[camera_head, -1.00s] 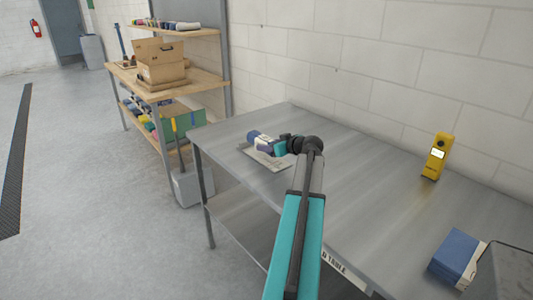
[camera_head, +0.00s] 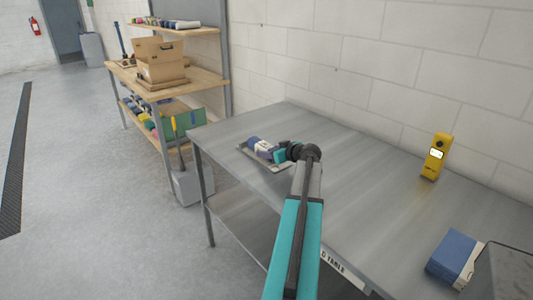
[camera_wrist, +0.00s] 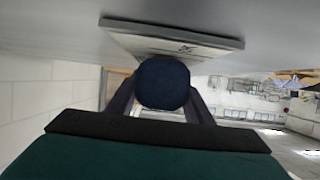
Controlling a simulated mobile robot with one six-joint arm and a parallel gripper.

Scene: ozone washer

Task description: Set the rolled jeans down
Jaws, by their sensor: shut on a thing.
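The rolled jeans (camera_head: 254,143) are a dark blue roll with a pale band, held lying on its side. My gripper (camera_head: 270,151) is shut on the roll at the far left part of the metal table. A flat pale tray (camera_head: 285,167) lies on the table directly under the roll. In the wrist view, the roll's round navy end (camera_wrist: 162,83) sits between my two fingers, close to the tray (camera_wrist: 185,40) with its dark mark. I cannot tell whether the roll touches the tray.
The metal table (camera_head: 350,205) is bare around the tray. A yellow handheld device (camera_head: 435,157) stands toward the back wall. A blue and white folded stack (camera_head: 453,255) lies at the right beside a grey box (camera_head: 505,272). A wooden shelf (camera_head: 165,85) with cardboard boxes stands beyond the left edge.

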